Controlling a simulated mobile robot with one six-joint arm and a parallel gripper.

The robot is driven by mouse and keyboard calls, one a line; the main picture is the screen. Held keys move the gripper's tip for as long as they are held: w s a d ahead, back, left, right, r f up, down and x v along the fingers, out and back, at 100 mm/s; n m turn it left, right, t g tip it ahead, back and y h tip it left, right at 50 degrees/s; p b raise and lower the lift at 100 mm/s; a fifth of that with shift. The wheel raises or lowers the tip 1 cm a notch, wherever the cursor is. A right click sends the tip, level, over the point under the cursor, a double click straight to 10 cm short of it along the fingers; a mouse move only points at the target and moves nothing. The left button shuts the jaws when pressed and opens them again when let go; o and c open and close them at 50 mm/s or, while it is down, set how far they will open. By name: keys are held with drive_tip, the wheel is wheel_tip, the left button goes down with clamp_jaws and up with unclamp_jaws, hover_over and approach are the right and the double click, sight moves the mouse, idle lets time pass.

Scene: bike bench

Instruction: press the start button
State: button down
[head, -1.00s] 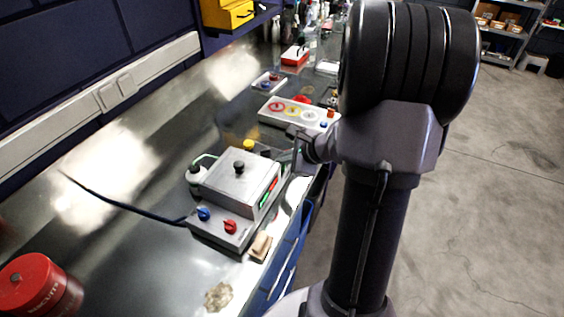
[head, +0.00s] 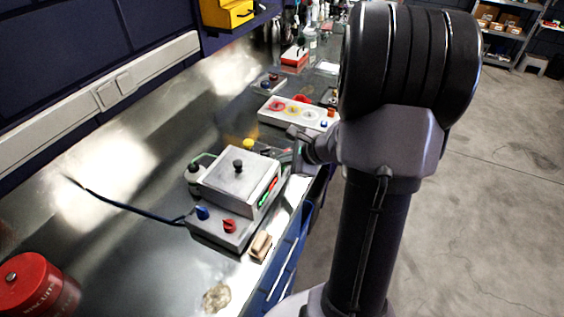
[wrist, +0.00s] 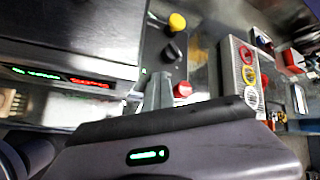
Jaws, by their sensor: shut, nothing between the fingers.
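A grey machine (head: 238,182) with a black-knobbed lid and green and red displays stands on the bench. A blue knob (head: 202,213) and a red knob (head: 229,226) are on its near panel. A yellow button (head: 249,145) is at its far end; it also shows in the wrist view (wrist: 177,22), with a black knob (wrist: 172,52) and a red button (wrist: 183,89) on a dark panel. My gripper (wrist: 158,90) is shut and empty, its tips over that panel, just left of the red button. I cannot tell whether they touch anything, or which control is the start button.
A pale tray with coloured rings (head: 270,116) lies beyond the machine. A red tin (head: 38,285) stands at the near left, and a small wooden block (head: 261,246) lies near the bench edge. A dark cable (head: 130,208) crosses the bench. Open floor lies right.

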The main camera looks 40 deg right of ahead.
sight(284, 166)
drive_tip(key=shift+s+f, duration=0.1)
drive_tip(key=shift+r, duration=0.3)
wheel_tip(284, 166, up, 6)
drive_tip(key=p, duration=0.5)
drive_tip(key=shift+r, duration=0.2)
drive_tip(key=shift+f, duration=0.15)
